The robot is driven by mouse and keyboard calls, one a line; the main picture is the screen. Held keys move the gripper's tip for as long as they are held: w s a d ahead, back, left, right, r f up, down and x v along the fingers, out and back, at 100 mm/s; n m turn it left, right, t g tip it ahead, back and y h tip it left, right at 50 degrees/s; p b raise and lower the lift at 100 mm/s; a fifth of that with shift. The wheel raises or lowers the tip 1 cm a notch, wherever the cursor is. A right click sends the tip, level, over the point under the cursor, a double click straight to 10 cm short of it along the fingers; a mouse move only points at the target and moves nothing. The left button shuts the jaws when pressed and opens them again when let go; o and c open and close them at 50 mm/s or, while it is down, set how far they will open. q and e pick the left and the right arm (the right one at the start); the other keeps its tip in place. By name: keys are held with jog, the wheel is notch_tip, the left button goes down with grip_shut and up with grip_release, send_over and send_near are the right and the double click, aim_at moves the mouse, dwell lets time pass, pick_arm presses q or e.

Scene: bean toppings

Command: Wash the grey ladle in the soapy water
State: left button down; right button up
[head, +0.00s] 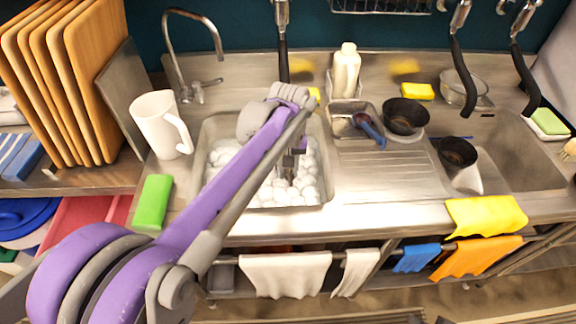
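The soapy water (305,188) shows as white foam filling the left sink basin (322,140). My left arm reaches in from the lower left across this basin. My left gripper (288,172) points down at the foam near the middle of the basin. Its fingers are small, dark and partly covered by the arm, so I cannot tell whether they are open or shut or hold something. I cannot pick out the grey ladle with certainty; it may be hidden behind the arm or under the foam. My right gripper is not in view.
A faucet (195,45) and white pitcher (160,122) stand left of the basin, with a green sponge (152,202) in front. A small basin holds a blue-handled utensil (369,130). Black bowls (405,115) stand right. Utensils with black handles (283,55) hang behind. The ribbed drainboard (385,180) is mostly clear.

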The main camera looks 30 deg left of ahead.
pick_arm(q)
notch_tip(320, 180, down, 8)
jog(key=b, duration=0.4)
jog(key=shift+f+b, duration=0.2)
jog(key=shift+b, duration=0.15)
jog(key=shift+w+d+p, duration=0.6)
jog(key=shift+d+p, duration=0.35)
dwell(3.6)
jog(key=shift+r, duration=0.1)
